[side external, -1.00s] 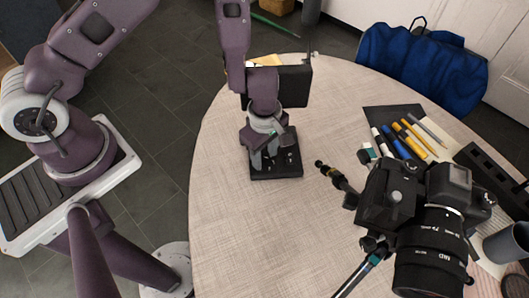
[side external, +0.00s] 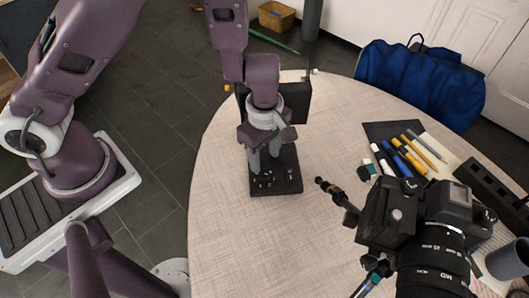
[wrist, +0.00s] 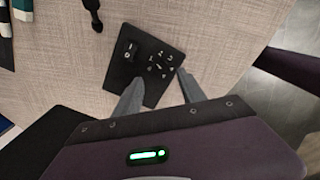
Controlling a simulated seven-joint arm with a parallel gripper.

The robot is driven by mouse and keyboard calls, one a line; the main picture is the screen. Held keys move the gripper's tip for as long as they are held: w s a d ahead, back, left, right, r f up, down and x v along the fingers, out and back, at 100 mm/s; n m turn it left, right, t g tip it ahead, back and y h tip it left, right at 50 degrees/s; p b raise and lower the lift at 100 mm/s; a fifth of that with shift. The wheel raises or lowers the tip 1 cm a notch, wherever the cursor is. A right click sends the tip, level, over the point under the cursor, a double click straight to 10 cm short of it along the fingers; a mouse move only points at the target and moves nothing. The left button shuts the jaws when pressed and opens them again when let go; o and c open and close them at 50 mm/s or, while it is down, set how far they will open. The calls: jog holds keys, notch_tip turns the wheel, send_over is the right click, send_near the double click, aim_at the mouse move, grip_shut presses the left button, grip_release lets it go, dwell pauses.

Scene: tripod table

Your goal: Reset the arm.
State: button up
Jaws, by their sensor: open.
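My gripper (side external: 264,162) hangs, fingers down, over the black panel (side external: 289,184) on the round table. Its two grey fingers are apart, with nothing visible between them. In the wrist view the fingertips (wrist: 159,76) stand at the near side of the panel (wrist: 122,68). I cannot tell whether the fingertips touch the panel. The fingers hide part of it in the side view.
A black box (side external: 297,100) stands behind my gripper. A camera on a tripod (side external: 433,235) stands at the right front. Pens (side external: 405,160) lie on dark and pale sheets, near a black tray (side external: 487,190) and grey cup (side external: 508,260). Table surface left of the panel is clear.

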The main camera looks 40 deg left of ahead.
jog(key=shift+r, duration=0.3)
jog(key=s+r+m+t+h, duration=0.1)
jog(key=s+r+m+h, duration=0.3)
jog(key=r, duration=0.7)
jog(key=s+r+m+t, duration=0.15)
jog(key=r+m, duration=0.45)
jog(key=r, duration=0.6)
jog(key=s+a+r+m+t+y, duration=0.1)
jog(key=s+a+r+m+y, duration=0.1)
jog(key=s+a+m, duration=0.2)
jog(key=s+a+r+m+t+y, duration=0.2)
jog(key=s+a+r+m, duration=0.1)
jog(key=s+a, duration=0.3)
jog(key=shift+s+a+r+m, duration=0.25)
jog(key=shift+s+m, duration=0.15)
jog(key=shift+s, duration=0.4)
